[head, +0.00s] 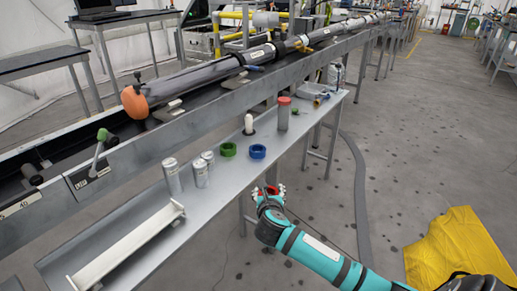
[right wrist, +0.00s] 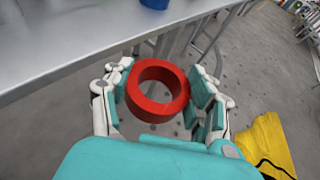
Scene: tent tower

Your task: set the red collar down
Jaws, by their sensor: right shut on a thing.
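The red collar (right wrist: 178,109) is a thick ring in the right wrist view, held between the two fingers of my right gripper (right wrist: 160,96). In the head view my right gripper (head: 268,192) is beyond the front edge of the grey metal shelf (head: 215,204), and only bits of the red collar (head: 271,189) show there. In the right wrist view the floor shows beneath the collar, and the shelf (right wrist: 75,45) edge lies ahead to the left. My left gripper is not in view.
On the shelf stand a green ring (head: 228,149), a blue ring (head: 257,152), several silver cans (head: 172,177), a white peg (head: 249,124) and a red-capped grey cylinder (head: 284,114). A long white bracket (head: 125,248) lies at the near left. Bare shelf shows between the cans and front edge.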

